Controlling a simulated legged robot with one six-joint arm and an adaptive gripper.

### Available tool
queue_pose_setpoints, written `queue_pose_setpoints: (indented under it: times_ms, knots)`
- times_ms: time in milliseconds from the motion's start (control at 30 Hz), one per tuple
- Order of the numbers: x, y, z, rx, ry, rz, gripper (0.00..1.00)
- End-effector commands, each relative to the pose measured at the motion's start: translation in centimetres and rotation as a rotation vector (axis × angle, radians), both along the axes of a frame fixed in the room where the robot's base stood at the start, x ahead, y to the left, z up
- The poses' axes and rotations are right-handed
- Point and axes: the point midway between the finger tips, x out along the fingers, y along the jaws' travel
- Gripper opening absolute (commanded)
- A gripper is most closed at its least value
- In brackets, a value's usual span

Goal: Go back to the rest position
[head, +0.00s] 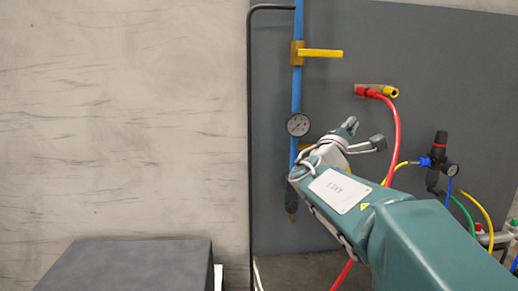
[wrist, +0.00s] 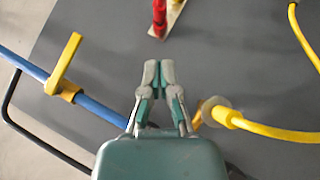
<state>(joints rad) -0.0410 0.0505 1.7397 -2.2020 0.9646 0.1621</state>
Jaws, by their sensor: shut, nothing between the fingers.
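My gripper (wrist: 158,75) is shut and empty in the wrist view, its two fingers together in front of the grey panel (wrist: 215,55). My teal arm reaches up from the lower right and covers part of the panel and of the hoses.
A blue pipe (head: 297,80) with a yellow lever valve (head: 320,53) runs down the panel. A black regulator (head: 438,150) with coloured hoses is at right. A yellow hose (wrist: 270,130) passes near my gripper. A dark box (head: 130,265) stands at lower left.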

Motion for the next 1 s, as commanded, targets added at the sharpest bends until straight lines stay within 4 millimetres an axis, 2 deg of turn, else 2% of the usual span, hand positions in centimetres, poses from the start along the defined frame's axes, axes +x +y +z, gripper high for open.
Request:
queue_pose_setpoints:
  times_ms: [33,200,333,467,667,800,1000]
  knots:
    - [-1.6,-0.8,-0.6,0.077,0.004,-0.019,0.00]
    - [-6.7,-3.1,-4.7,0.375,0.032,-0.090,0.00]
    - [-10.6,-3.7,-8.3,0.604,0.051,-0.137,0.00]
    - [-14.5,-3.4,-12.2,0.833,0.070,-0.178,0.00]
    - [-20.2,-1.2,-18.1,1.189,0.093,-0.231,0.00]
    - [-23.9,1.4,-22.0,1.439,0.108,-0.261,0.00]
    - [-28.5,6.1,-26.4,1.794,0.119,-0.290,0.00]
